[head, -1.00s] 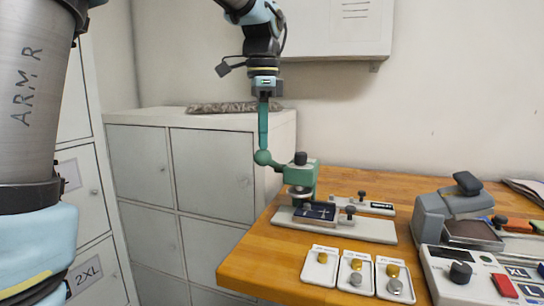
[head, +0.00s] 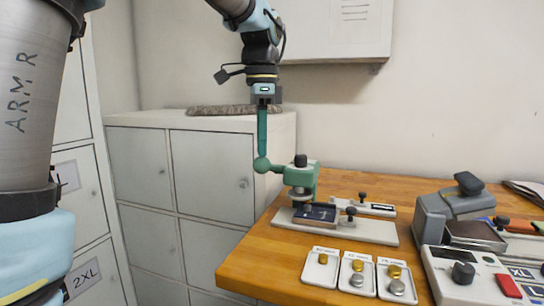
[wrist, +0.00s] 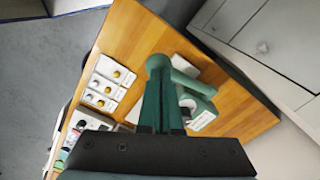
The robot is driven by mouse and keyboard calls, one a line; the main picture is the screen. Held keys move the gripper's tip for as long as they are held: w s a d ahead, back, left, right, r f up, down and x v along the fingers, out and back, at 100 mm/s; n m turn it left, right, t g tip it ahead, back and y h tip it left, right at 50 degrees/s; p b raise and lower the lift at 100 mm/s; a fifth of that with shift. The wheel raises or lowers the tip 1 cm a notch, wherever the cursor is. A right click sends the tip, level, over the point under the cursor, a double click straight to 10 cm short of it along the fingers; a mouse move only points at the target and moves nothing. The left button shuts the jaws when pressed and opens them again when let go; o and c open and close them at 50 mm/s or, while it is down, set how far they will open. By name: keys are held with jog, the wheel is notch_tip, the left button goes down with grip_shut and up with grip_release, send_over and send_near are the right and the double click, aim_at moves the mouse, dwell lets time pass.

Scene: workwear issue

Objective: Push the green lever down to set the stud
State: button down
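The green press (head: 304,178) stands at the left end of a pale base (head: 370,232) on the wooden table. Its green lever ends in a ball knob (head: 261,164), lower left of the press's black top knob. My gripper (head: 262,153) points straight down, its two long green fingers together and their tips at the top of the ball. In the wrist view the fingers (wrist: 161,75) also run close together to the lever's ball (wrist: 158,62). The press's plunger is low over a dark blue piece (head: 322,213); whether it touches is unclear.
Small white trays (head: 321,266) with gold and silver studs lie in front of the press. A grey device (head: 446,213) and a control box (head: 475,278) with buttons are to the right. Grey lockers (head: 212,160) stand behind and left.

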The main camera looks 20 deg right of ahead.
aim_at(260, 161)
jog(key=shift+s+a+f+b, duration=0.15)
jog(key=shift+f+b, duration=0.25)
jog(key=shift+f, duration=0.5)
jog(key=shift+f+b, duration=0.2)
jog(key=shift+b, duration=0.1)
jog(key=shift+s+f, duration=0.1)
jog(key=shift+f, duration=0.25)
jog(key=shift+a+f+b, duration=0.1)
jog(key=shift+f+b, duration=0.25)
jog(key=shift+b, duration=0.1)
jog(key=shift+f, duration=0.2)
jog(key=shift+s, duration=0.1)
